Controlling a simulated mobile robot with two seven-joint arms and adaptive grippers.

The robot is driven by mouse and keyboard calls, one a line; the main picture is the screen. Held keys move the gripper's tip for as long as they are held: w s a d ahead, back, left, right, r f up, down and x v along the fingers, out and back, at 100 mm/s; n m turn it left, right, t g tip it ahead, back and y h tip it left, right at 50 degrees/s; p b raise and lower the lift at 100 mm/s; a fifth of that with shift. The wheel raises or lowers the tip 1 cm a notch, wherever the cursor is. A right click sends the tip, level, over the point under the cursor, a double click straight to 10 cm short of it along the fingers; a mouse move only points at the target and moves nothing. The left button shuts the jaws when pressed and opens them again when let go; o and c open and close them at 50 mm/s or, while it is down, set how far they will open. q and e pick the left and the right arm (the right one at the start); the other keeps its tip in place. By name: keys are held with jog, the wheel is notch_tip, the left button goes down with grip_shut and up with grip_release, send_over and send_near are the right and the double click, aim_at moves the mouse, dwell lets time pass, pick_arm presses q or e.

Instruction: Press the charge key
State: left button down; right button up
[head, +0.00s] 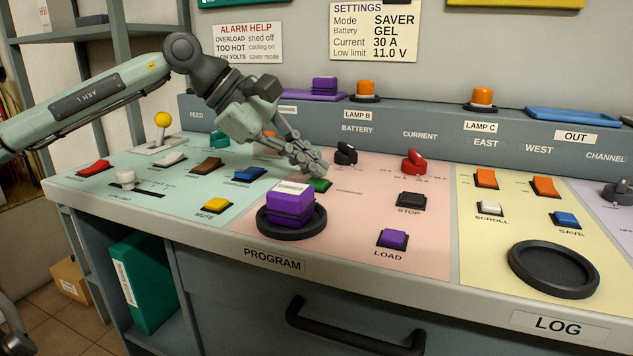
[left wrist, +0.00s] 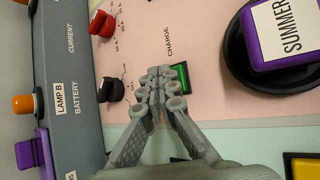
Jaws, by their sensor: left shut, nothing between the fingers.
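The charge key (head: 320,185) is a green key in a black frame on the pink panel, partly hidden behind my fingertips in the head view. It also shows in the left wrist view (left wrist: 180,78), beside the printed word CHARGE. My left gripper (head: 312,166) is shut and empty, with its fingertips pointing down at the key. In the left wrist view the fingertips (left wrist: 165,90) overlap the key's near edge. I cannot tell whether they touch it. My right gripper is not in view.
A purple block (head: 290,206) stands in a black round holder (head: 292,224) in front of the charge key. A black knob (head: 346,153) and a red knob (head: 413,161) sit behind. The stop key (head: 411,200) and purple load key (head: 392,238) lie to the right.

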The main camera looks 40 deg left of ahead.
pick_arm(q)
jog(key=shift+f+b, duration=0.5)
jog(key=shift+f, duration=0.05)
dwell(0.4)
jog(key=shift+r, duration=0.1)
jog(key=shift+r+p, duration=0.8)
jog(key=shift+p, duration=0.1)
notch_tip(320, 180, up, 5)
jog(key=p, duration=0.5)
jog(key=shift+r, duration=0.1)
dwell(0.6)
